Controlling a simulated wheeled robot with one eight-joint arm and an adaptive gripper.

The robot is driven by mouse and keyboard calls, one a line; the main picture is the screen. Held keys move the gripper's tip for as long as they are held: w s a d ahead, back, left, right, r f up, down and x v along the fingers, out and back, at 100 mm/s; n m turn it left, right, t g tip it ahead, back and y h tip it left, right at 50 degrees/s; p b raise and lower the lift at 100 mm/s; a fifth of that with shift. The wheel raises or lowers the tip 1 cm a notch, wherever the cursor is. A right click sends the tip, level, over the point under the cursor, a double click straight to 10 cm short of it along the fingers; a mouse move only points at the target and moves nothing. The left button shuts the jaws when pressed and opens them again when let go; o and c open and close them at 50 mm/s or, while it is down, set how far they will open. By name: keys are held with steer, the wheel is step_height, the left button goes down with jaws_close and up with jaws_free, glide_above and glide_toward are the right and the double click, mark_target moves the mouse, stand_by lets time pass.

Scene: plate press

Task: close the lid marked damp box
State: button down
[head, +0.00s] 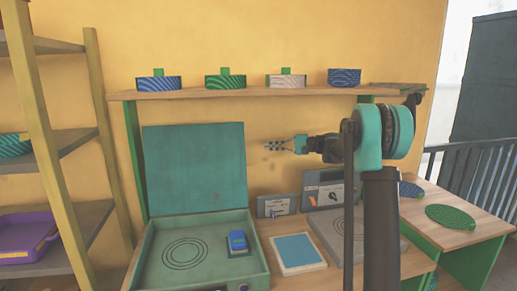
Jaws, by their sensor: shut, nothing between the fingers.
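A teal box with its lid (195,165) standing open and upright sits on the bench at the left. Its base (160,268) shows printed rings on the inside floor and a small blue block on a dark pad (237,243). I cannot read any "damp box" marking on it. My gripper (268,146) is shut and empty, pointing left, in the air just right of the lid's upper right edge and apart from it. My arm comes in from the right.
A wall shelf (240,92) above carries several round patterned pieces. A pale blue panel (298,251), a grey plate (345,231) and two small signs (276,206) stand or lie right of the box. A green disc (450,217) lies on the right table. A wooden rack (104,130) stands at the left.

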steer(key=s+a, duration=0.3)
steer(key=a, duration=0.5)
steer(key=shift+s+a, duration=0.25)
steer(key=shift+a, duration=0.05)
steer(key=shift+r, duration=0.15)
